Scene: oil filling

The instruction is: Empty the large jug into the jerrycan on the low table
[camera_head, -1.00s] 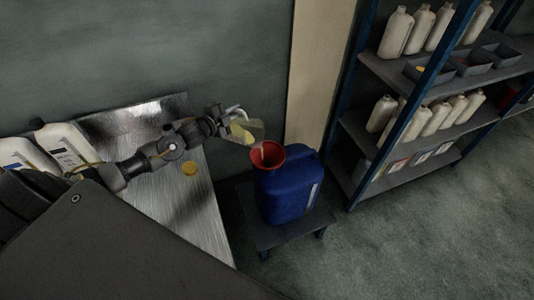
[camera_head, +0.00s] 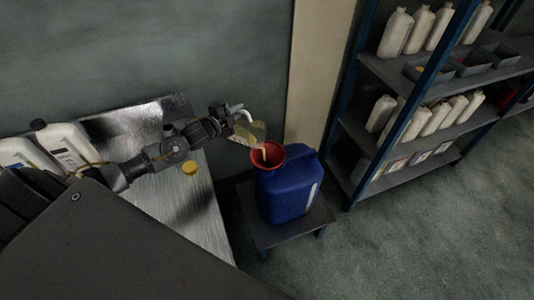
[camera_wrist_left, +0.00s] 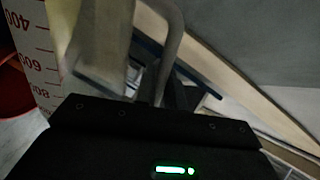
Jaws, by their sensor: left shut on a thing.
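The blue jerrycan (camera_head: 287,190) stands on the low table (camera_head: 268,235), with a red funnel (camera_head: 266,155) in its mouth. My left gripper (camera_head: 236,117) is shut on the handle of the clear large jug (camera_head: 252,131). The jug is tilted to the right above the funnel, and a pale yellow stream runs from it into the funnel. In the left wrist view, the jug (camera_wrist_left: 42,50) shows red measuring marks, and part of the red funnel (camera_wrist_left: 12,92) is at the left edge. My right gripper is not in view.
Blue-framed shelves (camera_head: 470,72) with several white bottles and grey bins stand at the right. A wall is close behind the jug. The floor at front right is clear.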

